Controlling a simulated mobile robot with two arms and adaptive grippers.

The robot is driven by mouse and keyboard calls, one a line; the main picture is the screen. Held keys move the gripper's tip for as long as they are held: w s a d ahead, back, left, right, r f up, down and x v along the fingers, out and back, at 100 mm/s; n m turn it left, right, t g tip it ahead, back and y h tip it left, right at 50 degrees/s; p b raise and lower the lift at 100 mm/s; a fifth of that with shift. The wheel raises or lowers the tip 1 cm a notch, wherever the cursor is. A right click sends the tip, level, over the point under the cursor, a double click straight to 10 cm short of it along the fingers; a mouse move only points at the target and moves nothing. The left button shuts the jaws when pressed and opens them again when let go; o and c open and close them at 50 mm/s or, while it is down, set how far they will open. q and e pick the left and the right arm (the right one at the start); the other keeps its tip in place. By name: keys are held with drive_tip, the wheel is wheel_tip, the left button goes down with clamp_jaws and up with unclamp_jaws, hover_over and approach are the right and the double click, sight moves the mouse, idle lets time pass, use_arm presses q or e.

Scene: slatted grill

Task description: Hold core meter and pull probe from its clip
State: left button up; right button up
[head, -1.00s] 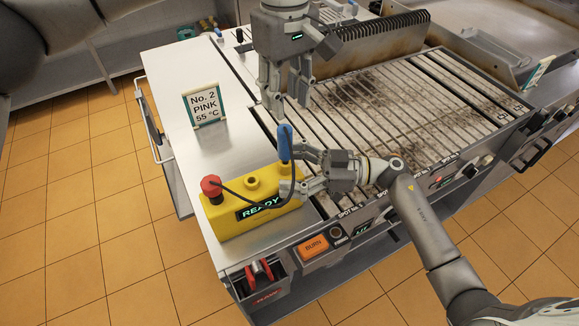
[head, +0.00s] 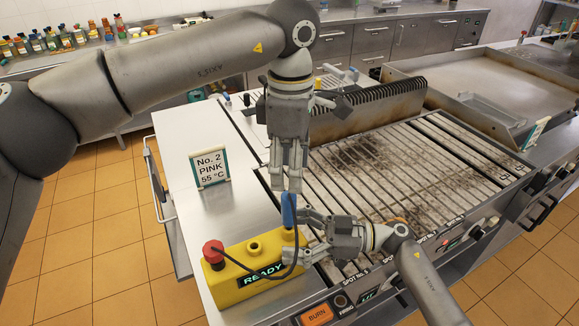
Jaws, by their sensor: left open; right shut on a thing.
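The core meter is a yellow box (head: 240,283) with a red knob and a green READY display, on the steel counter at the lower middle of the head view. The probe has a blue handle (head: 288,209) standing upright at the box's right end, with a dark cable looping to the box. My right gripper (head: 303,239) is shut on the right end of the core meter, just below the blue handle. My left gripper (head: 288,186) points down directly above the handle and is open. Its fingers look close together from this angle. The clip is hidden.
A slatted grill (head: 390,165) lies to the right, with a raised guard behind it. A sign reading No. 2 PINK 55 °C (head: 210,168) stands on the counter. A BURN button (head: 317,314) is on the front panel. Counter left of the meter is clear.

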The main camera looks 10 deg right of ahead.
sight(290, 194)
use_arm(q)
drive_tip(key=n, duration=0.4)
drive_tip(key=shift+f, duration=0.15)
use_arm(e)
drive_tip(key=shift+s+a+f, duration=0.15)
drive_tip(key=shift+f, duration=0.05)
use_arm(q)
drive_tip(key=shift+f+n, duration=0.25)
drive_tip(key=shift+n, duration=0.05)
wheel_tip(290, 194, down, 12)
drive_tip(key=shift+r, duration=0.25)
drive_tip(key=shift+a, duration=0.1)
drive_tip(key=c, duration=1.1)
drive_tip(key=o, duration=0.3)
clamp_jaws()
drive_tip(key=shift+r, duration=3.75)
